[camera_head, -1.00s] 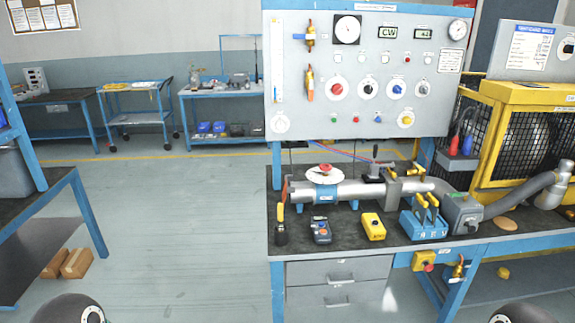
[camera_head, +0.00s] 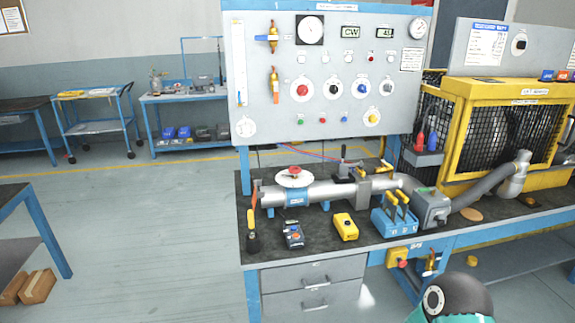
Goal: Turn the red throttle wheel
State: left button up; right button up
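A red wheel (camera_head: 295,170) sits on a round white dial plate (camera_head: 294,179) on top of the silver pipe (camera_head: 325,192), which lies along the bench. I take this to be the throttle wheel; it is small and its angle is hard to read. Neither of my grippers is in view. A rounded dark and teal part of my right arm shows at the bottom right, well apart from the wheel.
An orange-handled valve (camera_head: 253,215), a handheld meter (camera_head: 293,234), a yellow box (camera_head: 345,226) and a blue block with yellow levers (camera_head: 395,220) stand in front. A yellow cage (camera_head: 470,125) is right.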

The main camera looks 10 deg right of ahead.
aim_at(293, 170)
jog(key=i, duration=0.85)
jog(key=z, duration=0.05)
